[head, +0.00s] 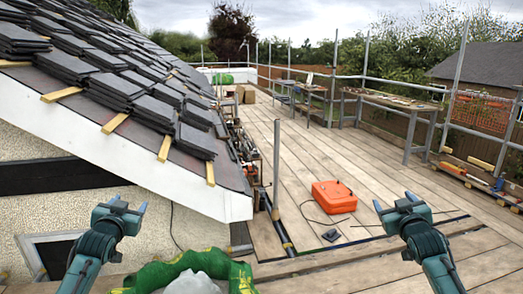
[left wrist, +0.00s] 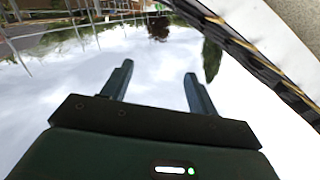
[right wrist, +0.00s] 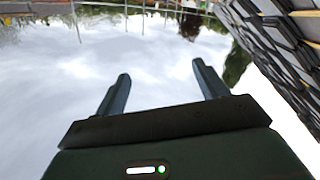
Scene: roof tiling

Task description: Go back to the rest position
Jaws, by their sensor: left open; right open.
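My left gripper (head: 128,203) is raised at the lower left of the head view, in front of the white roof edge and the rendered wall. Its two fingers stand apart with nothing between them, as the left wrist view (left wrist: 158,92) also shows. My right gripper (head: 394,203) is raised at the lower right, over the deck planks. Its fingers are apart and empty in the right wrist view (right wrist: 160,92). Both grippers sit at about the same height, well apart from each other, and neither appears to touch anything.
The slate-covered roof (head: 120,75) slopes down at the left. An orange case (head: 334,196) lies on the plank deck (head: 290,150). A green sack (head: 160,273) is at the bottom front. A workbench (head: 390,103) and scaffold rails line the right. The middle deck is mostly clear.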

